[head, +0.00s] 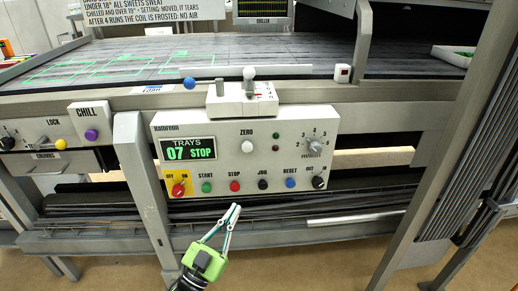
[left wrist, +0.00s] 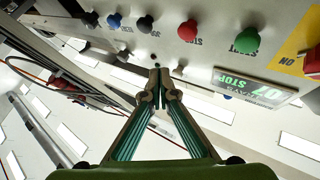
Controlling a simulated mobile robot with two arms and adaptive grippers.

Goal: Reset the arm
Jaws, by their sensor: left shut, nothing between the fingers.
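My left gripper (head: 235,208) is green with pale fingers. In the head view it is below the control panel (head: 195,130), under the row of buttons, with its fingertips pointing up. In the left wrist view the left gripper (left wrist: 159,70) is shut with nothing between its fingers, and it appears apart from the panel.
The panel display (head: 188,148) reads "TRAYS 07 STOP". Below it are a red switch (head: 179,188) and several coloured buttons. A lever block (head: 242,98) sits above the panel. A conveyor (head: 130,58) lies behind. Grey posts flank the panel. Floor in front is clear.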

